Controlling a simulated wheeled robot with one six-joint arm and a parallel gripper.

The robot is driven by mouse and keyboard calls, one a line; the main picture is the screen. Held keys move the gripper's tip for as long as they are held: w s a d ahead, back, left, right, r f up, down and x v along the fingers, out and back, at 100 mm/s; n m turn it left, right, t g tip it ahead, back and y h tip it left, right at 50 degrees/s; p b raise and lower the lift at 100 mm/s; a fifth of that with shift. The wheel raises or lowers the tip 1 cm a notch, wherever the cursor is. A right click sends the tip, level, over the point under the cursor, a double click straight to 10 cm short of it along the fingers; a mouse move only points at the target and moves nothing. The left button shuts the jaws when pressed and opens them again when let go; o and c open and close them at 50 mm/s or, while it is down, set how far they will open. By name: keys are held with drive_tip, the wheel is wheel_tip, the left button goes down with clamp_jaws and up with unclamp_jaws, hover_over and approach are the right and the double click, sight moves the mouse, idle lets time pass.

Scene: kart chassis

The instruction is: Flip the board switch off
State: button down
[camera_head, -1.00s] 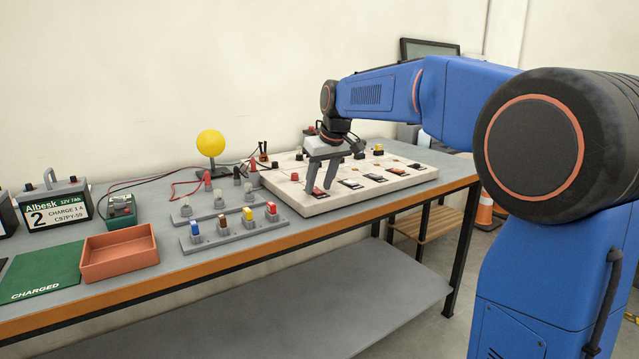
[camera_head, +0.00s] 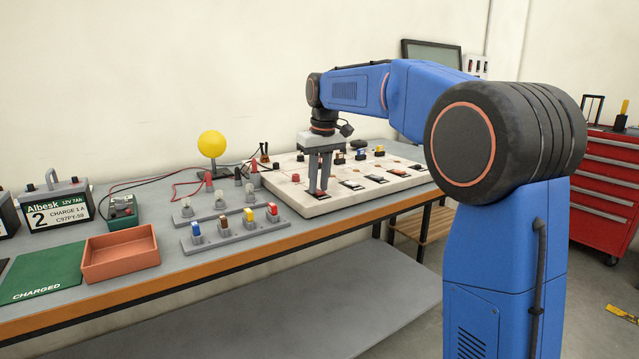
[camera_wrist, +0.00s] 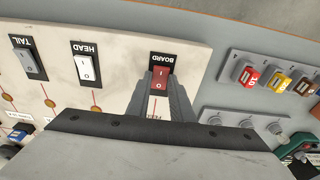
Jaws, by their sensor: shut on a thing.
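The board switch (camera_wrist: 160,82) is a red rocker in a black frame labelled BOARD, on the pale control board (camera_head: 279,182). In the wrist view, my gripper (camera_wrist: 161,76) has one finger on each side of the red rocker, shut on it. In the head view my gripper (camera_head: 319,190) points straight down at the board's near left corner, where its fingers mostly hide the switch. I cannot tell which side of the rocker is pressed in. The HEAD switch (camera_wrist: 86,68) and TAIL switch (camera_wrist: 29,60) are beside it in the wrist view.
A grey fuse holder (camera_head: 238,233) with coloured fuses and a grey strip with bulbs stand left of the board. A yellow ball lamp (camera_head: 211,144), red tray (camera_head: 120,258), green mat (camera_head: 43,274) and battery (camera_head: 54,208) are farther left on the bench.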

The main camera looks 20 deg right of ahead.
drive_tip(key=c, duration=1.6)
unclamp_jaws()
drive_tip(key=shift+o, duration=0.2)
wheel_tip(320, 180, up, 17)
drive_tip(key=s, duration=0.2)
drive_tip(key=shift+d, duration=0.35)
drive_tip(key=shift+s+r, duration=0.1)
drive_tip(key=shift+s, duration=0.1)
drive_tip(key=s+d+f+m+t, duration=0.1)
drive_tip(key=s+f, duration=0.3)
drive_tip(key=s, duration=0.3)
drive_tip(key=s+d+f, duration=0.2)
drive_tip(key=s+f, duration=0.2)
drive_tip(key=s, duration=0.3)
drive_tip(key=s+d+f+m+t, duration=0.1)
drive_tip(key=s+f, duration=0.3)
drive_tip(key=s, duration=0.4)
drive_tip(key=s+d+f+m+t, duration=0.1)
drive_tip(key=s+d+f, duration=0.1)
drive_tip(key=s+f, duration=1.6)
wheel_tip(320, 180, down, 4)
drive_tip(key=shift+s+f+m, duration=0.2)
drive_tip(key=shift+s+m, duration=0.05)
drive_tip(key=shift+m, duration=0.05)
